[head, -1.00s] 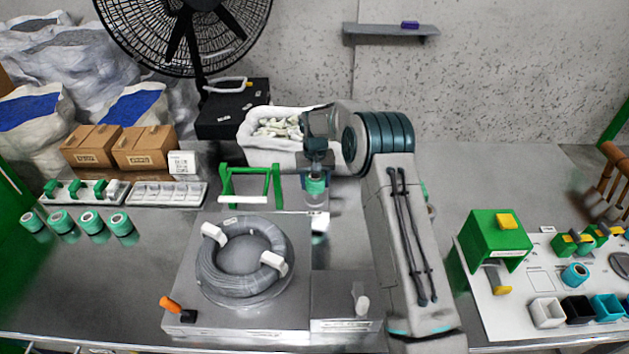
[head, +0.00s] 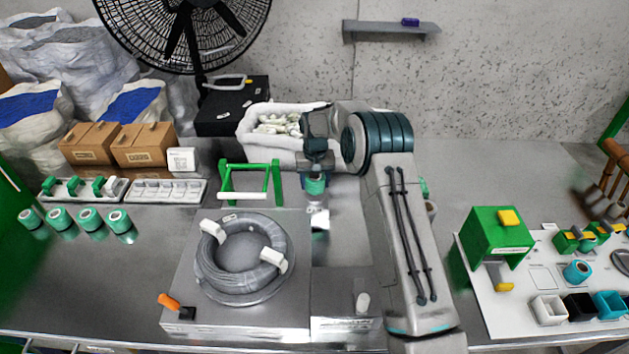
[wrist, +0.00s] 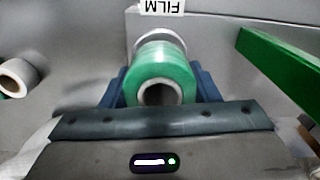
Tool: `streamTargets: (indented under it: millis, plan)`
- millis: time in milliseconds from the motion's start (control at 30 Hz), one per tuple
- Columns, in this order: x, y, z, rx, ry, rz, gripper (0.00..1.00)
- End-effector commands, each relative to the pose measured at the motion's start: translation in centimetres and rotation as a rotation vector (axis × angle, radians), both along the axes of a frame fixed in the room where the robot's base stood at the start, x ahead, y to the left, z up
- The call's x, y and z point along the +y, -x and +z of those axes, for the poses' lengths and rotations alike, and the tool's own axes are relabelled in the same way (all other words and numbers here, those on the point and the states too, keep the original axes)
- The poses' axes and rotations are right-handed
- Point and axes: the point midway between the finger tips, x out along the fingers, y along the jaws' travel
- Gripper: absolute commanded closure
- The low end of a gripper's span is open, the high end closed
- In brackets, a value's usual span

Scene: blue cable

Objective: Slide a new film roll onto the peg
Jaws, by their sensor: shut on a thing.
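My gripper (head: 315,172) points down behind the steel machine box and is shut on a green film roll (head: 315,186). In the wrist view, the roll (wrist: 161,70) sits between the two blue fingers of my gripper (wrist: 162,88), its hollow core facing the camera. A pale round part (wrist: 159,35) shows just beyond the roll, below a FILM label (wrist: 162,6). I cannot tell whether this is the peg or whether the roll is around it. Several more green rolls (head: 90,219) lie in a row on the left of the table.
A green frame with a white bar (head: 249,196) stands left of my gripper. A white bin (head: 255,150) is behind it. A grey cable coil (head: 205,265) lies on the steel box (head: 190,300) in front. The left front table is clear.

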Motion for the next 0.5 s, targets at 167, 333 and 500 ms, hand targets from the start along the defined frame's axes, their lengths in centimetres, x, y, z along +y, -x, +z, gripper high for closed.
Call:
streamTargets:
  millis: [167, 333, 500]
  plan:
    - [0.01, -0.03, 0.06, -0.001, 0.0, 0.0, 0.72]
    - [0.01, -0.02, -0.17, -0.001, 0.0, 0.0, 0.72]
    - [0.01, -0.02, -0.62, -0.001, 0.0, 0.0, 0.72]
